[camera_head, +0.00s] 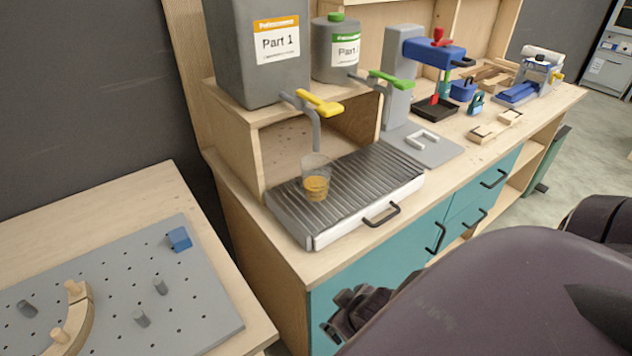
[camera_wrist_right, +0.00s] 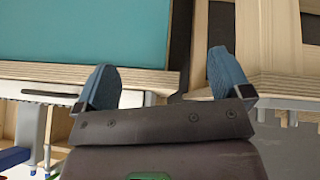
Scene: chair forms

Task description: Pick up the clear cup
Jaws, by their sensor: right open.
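The clear cup (camera_head: 316,176) stands upright on the ribbed metal drip tray (camera_head: 375,180), below the spout with the yellow tap handle (camera_head: 319,103). It holds some amber liquid. My right gripper (camera_head: 338,318) shows small and dark in the head view, below the counter's front edge and well apart from the cup. In the right wrist view my right gripper (camera_wrist_right: 165,85) has its two blue fingers spread wide with nothing between them. My left gripper is not in view.
A grey Part 1 container (camera_head: 262,75) and a grey container with a green cap (camera_head: 336,60) stand on a wooden shelf above the tray. A blue press (camera_head: 430,52) stands farther right. A pegboard (camera_head: 130,300) lies on the left table, beyond a gap.

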